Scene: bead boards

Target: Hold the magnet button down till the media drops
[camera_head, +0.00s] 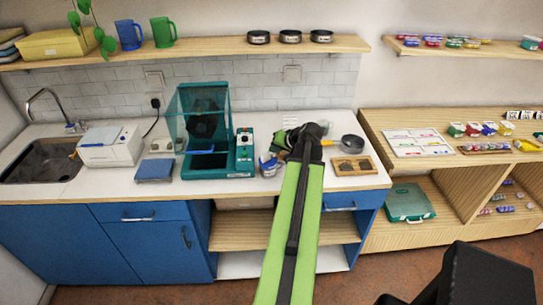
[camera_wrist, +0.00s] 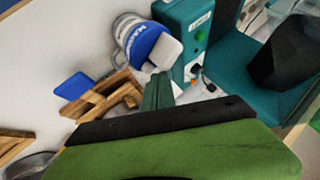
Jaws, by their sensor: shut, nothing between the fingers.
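The magnet (camera_wrist: 138,38) is a blue and white rounded piece with lettering on its blue band. It stands beside the teal machine in the wrist view and shows in the head view (camera_head: 268,166). A pale, blocky knob (camera_wrist: 166,50) projects from it; I take this to be its button. My gripper (camera_wrist: 158,82) is shut and empty, its dark green fingers pointing at the knob; I cannot tell whether they touch. In the head view my gripper (camera_head: 283,138) is over the counter, partly hidden by the arm. No media can be made out at the magnet.
The teal machine (camera_head: 244,150) with a clear raised hood stands left of my gripper. A grey pan (camera_head: 352,144) and a wooden tray (camera_head: 370,165) lie to the right.

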